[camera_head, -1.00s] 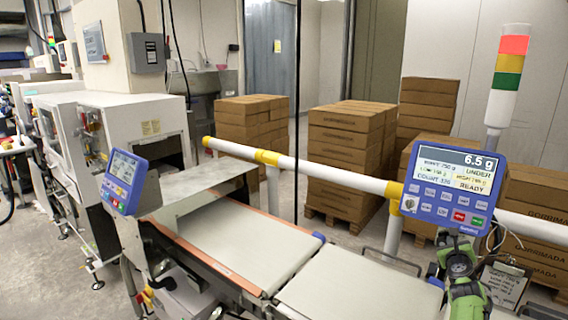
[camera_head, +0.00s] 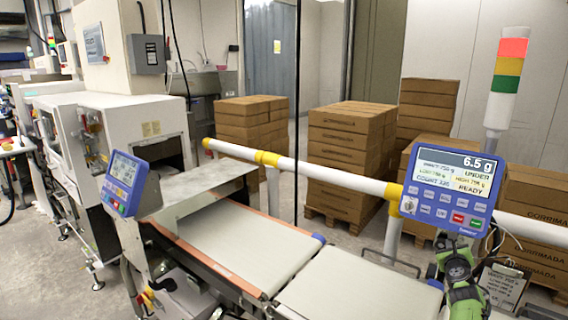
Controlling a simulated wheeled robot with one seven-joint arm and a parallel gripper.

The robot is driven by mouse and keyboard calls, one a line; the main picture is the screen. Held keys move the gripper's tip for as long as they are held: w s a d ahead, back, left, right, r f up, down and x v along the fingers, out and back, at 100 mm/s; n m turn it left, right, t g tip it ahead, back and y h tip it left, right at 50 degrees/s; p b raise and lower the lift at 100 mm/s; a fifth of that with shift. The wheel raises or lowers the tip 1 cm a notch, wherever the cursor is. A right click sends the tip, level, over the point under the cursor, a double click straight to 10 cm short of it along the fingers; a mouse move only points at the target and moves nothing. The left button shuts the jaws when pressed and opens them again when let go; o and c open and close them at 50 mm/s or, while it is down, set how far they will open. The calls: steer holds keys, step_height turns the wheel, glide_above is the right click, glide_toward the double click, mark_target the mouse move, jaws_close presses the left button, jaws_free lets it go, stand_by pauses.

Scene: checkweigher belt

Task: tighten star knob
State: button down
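A blue display unit (camera_head: 447,190) is mounted on the rail at the right and reads 6.5 g, UNDER and READY. A small pale round part (camera_head: 409,204) shows at its lower left; I cannot tell whether it is the star knob. My green and dark arm (camera_head: 467,297) rises from the bottom edge to just below the display. The dark end of my arm (camera_head: 445,242) is close under the display's lower edge. The fingers cannot be made out, so I cannot tell whether they are open or touch anything.
Two pale belts (camera_head: 355,286) run in front of the white rail (camera_head: 325,173). A clipboard (camera_head: 503,286) hangs just right of my arm. A signal tower (camera_head: 508,80) stands behind the display. Stacked cartons (camera_head: 345,155) stand beyond the rail. A second blue panel (camera_head: 125,183) is at left.

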steer(key=shift+f, duration=0.1)
steer(key=shift+s+d+f+b, duration=0.1)
steer(key=shift+d+f+b, duration=0.1)
steer(key=shift+f+b, duration=0.3)
steer(key=shift+s+d+f+b, duration=0.2)
steer(key=shift+f+b, duration=0.35)
steer(key=shift+b, duration=1)
steer(key=shift+d, duration=0.1)
steer(key=b+v, duration=0.4)
steer(key=v, duration=0.2)
steer(key=shift+a+f, duration=0.3)
steer(key=shift+w, duration=0.1)
